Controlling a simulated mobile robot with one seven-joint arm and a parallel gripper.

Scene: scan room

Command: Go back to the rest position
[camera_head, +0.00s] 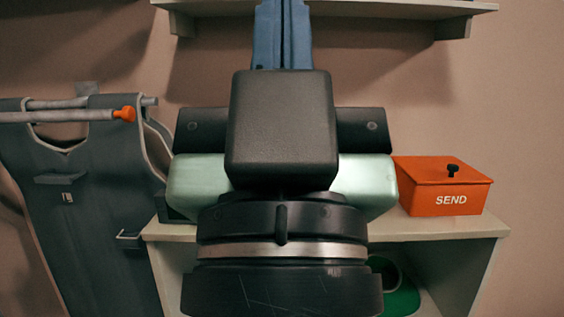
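My gripper (283,8) stands straight up in the middle of the view, fingers pointing toward the top edge. Its two blue fingers lie side by side with no clear gap between them, and nothing shows held. Their tips reach the top of the picture. A dark block on my wrist hides the finger bases. My gripper's pale green and black body and my dark wrist fill the centre, hiding part of the counter behind.
An orange box (445,194) marked SEND, with a black knob, sits on the counter (425,229) at right. A shelf (385,9) crosses the top. Grey aprons (75,220) hang from a rail with an orange end (125,114) at left. A green thing (403,300) shows underneath the counter.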

